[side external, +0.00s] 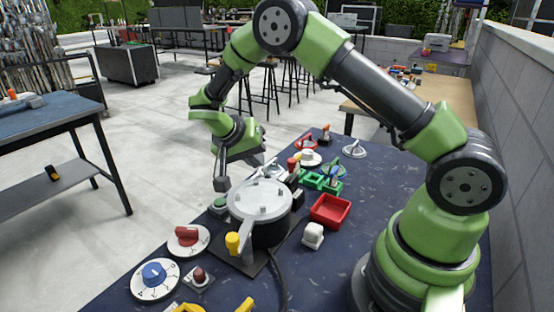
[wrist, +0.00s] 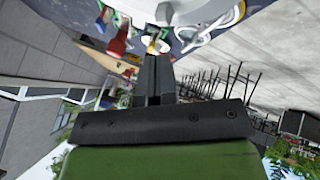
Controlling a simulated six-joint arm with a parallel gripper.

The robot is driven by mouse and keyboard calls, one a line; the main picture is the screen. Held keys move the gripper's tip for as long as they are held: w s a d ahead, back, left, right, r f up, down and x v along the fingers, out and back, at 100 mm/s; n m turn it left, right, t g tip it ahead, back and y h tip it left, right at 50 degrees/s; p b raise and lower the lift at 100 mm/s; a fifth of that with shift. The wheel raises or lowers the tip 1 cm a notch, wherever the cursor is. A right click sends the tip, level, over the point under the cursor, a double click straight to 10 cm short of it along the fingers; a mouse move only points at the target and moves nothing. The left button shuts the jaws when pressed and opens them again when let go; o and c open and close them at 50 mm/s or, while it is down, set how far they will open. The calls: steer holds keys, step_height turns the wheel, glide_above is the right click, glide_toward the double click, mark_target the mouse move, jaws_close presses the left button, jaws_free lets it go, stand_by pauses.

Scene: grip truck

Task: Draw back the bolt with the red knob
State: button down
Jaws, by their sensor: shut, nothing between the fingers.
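My gripper (side external: 222,184) is shut and empty, pointing down just left of and behind the silver round lid on the black pot-like device (side external: 260,200). In the wrist view my gripper (wrist: 153,58) shows its fingers together, with the white edge of a round part beyond them. A red upright piece (side external: 293,164) stands behind the lid, and a red piece (wrist: 116,46) shows left of the fingers in the wrist view. I cannot tell whether either is the bolt's red knob. A small dark red knob (side external: 199,274) sits on a pale plate at the front left. No bolt shows clearly.
A red dial (side external: 187,238) and a blue dial (side external: 154,275) lie at the front left. A yellow knob (side external: 233,243) stands before the pot. A red tray (side external: 330,210), a white block (side external: 313,235) and green frames (side external: 320,182) lie to the right.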

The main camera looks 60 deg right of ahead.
mark_target(291, 162)
steer(key=s+d, duration=0.1)
steer(key=s+d+f, duration=0.1)
steer(key=s+d, duration=0.1)
steer(key=shift+s+d, duration=0.1)
steer(key=shift+s, duration=0.15)
steer(key=d, duration=0.3)
steer(key=shift+d, duration=0.1)
stand_by(0.4)
steer(key=shift+w, duration=0.1)
